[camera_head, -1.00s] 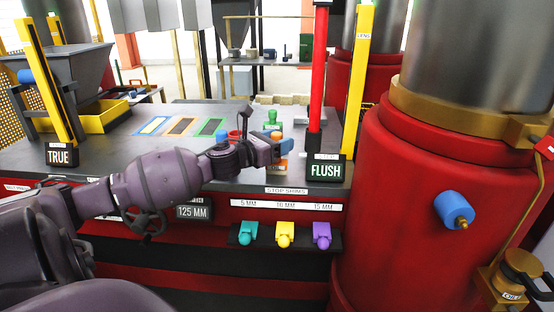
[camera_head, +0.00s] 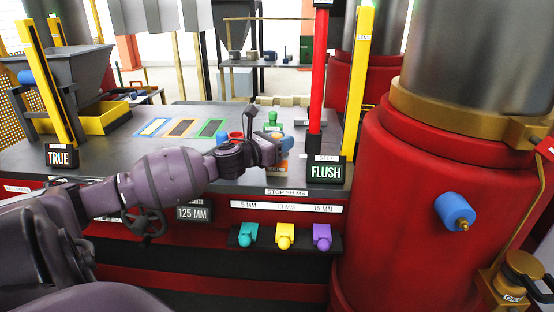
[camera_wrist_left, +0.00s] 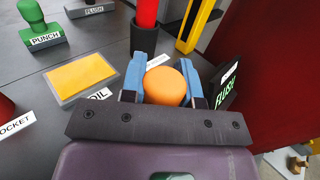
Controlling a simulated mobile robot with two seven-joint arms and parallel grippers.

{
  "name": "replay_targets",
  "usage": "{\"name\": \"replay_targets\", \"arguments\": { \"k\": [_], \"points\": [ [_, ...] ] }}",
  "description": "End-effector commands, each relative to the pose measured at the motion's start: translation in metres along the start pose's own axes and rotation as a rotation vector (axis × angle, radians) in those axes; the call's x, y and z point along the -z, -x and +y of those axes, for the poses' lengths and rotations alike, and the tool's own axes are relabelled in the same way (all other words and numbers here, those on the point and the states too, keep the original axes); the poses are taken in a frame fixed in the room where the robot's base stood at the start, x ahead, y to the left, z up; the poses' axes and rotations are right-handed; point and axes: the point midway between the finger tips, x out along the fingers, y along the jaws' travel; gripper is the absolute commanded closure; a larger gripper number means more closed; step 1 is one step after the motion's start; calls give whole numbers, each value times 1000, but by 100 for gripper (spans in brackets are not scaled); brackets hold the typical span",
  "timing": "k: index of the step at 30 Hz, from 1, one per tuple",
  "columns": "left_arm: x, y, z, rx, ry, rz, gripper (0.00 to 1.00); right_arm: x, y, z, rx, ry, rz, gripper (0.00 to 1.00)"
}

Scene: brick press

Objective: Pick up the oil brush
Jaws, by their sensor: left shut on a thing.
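The oil brush (camera_wrist_left: 165,86) shows in the left wrist view as a round orange top. It sits between the two blue fingers of my left gripper (camera_wrist_left: 163,70), which is shut on it. In the head view my left gripper (camera_head: 285,150) is over the right part of the press table, and only a little orange of the oil brush (camera_head: 281,168) shows below the fingers. Its lower part is hidden, so I cannot tell whether it touches the table. An "OIL" label (camera_wrist_left: 98,95) lies beside it. My right gripper is not in view.
A green punch stamp (camera_wrist_left: 42,25) and an orange pad (camera_wrist_left: 82,74) are nearby. A red post (camera_head: 317,80) and the black FLUSH block (camera_head: 326,170) stand close on the right. A large red cylinder (camera_head: 400,210) fills the right side. Coloured shim knobs (camera_head: 285,236) sit below the table edge.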

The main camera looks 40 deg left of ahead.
Motion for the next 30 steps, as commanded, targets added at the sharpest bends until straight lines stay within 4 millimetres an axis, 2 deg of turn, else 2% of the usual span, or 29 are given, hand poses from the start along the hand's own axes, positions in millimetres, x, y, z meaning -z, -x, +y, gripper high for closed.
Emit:
{"name": "replay_targets", "arguments": {
  "k": [6,11,14,18,30],
  "points": [
    [-3,0,0,1,-1,-1,100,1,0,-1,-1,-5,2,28],
    [-17,0,0,2,-5,-2,100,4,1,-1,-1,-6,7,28],
    [-34,0,0,1,-6,-3,100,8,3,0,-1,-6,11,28],
    [-67,0,0,1,-8,-4,100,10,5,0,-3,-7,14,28],
    [-157,0,0,0,-6,-2,100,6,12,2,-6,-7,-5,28]
  ]
}}
